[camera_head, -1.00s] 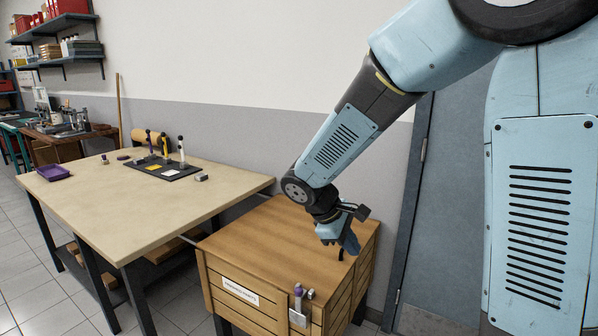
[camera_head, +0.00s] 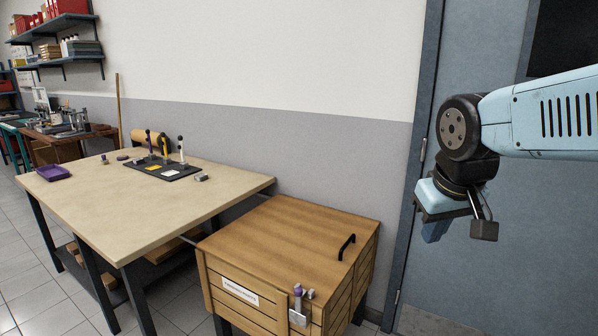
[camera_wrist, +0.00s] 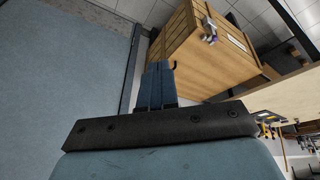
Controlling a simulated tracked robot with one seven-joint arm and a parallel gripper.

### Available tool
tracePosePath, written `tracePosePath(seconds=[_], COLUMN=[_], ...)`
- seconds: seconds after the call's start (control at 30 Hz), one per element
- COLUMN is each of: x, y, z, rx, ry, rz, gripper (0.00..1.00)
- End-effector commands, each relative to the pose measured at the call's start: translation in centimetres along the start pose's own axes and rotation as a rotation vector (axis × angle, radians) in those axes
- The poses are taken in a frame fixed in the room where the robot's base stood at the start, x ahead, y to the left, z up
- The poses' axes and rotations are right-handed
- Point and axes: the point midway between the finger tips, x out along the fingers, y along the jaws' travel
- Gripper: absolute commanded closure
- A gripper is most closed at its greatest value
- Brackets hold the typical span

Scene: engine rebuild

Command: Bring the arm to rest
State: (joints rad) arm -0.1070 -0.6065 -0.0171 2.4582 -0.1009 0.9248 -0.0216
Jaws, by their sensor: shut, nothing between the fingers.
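My gripper (camera_head: 437,232) hangs at the right of the head view, in front of the blue-grey door, pointing down. It is clear of the wooden crate and touches nothing that I can see. In the wrist view its two blue fingers (camera_wrist: 157,88) lie side by side, shut and empty. My arm comes in from the right edge of the head view, with its forearm nearly level.
A wooden crate (camera_head: 285,240) with a black handle (camera_head: 347,246) on its closed lid stands left of my gripper. A workbench (camera_head: 110,215) with a purple tray (camera_head: 53,173) and a dark tool board (camera_head: 165,172) is further left. The door (camera_head: 480,275) is behind my arm.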

Motion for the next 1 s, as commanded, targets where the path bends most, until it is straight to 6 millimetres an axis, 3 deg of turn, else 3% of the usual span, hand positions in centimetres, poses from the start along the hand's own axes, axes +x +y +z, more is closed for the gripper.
tracePosePath(seconds=[0.3, 1.0], x=[-2.4, -2.5], y=[0.4, 0.3], z=[2.3, 2.4], rx=[0.159, 0.168], ry=[0.116, 0.122], rz=[-0.026, -0.027], gripper=[1.00, 1.00])
